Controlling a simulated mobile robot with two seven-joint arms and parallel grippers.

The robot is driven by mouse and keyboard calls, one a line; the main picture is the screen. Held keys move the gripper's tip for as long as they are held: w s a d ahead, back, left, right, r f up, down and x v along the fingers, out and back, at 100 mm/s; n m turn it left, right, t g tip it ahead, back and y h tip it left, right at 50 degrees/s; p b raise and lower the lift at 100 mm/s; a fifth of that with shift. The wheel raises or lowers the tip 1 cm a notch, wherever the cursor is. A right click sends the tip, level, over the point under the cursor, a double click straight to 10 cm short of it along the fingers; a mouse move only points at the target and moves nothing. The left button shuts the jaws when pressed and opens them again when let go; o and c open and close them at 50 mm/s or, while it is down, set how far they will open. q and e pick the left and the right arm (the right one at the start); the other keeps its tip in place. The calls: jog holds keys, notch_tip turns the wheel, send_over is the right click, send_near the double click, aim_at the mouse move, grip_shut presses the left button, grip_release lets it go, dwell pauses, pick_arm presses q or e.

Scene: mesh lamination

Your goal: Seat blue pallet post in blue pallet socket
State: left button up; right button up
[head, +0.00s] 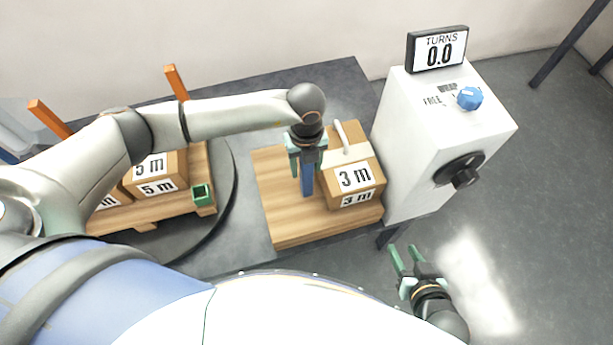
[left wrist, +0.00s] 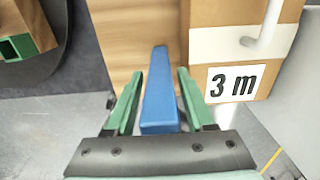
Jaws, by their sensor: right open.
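The blue post (head: 307,184) is roughly upright beside the 3 m box, above or on the right-hand wooden pallet (head: 275,220). My left gripper (head: 306,165) is over it, pointing down. In the left wrist view the blue post (left wrist: 160,95) lies between the two green fingers, with a narrow gap on each side, so the gripper looks open around it. No blue socket is visible, and I cannot tell whether the post's lower end is in one. My right gripper (head: 404,262) is open and empty in front of the white machine.
A 3 m box (head: 355,178) stands right of the post. The white machine (head: 440,130) with a blue knob and a TURNS 0.0 display is further right. The left pallet (head: 160,212) carries 5 m boxes, a green socket (head: 203,194) and orange posts (head: 176,82).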

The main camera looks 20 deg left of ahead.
pick_arm(q)
grip_shut()
dwell(1.1)
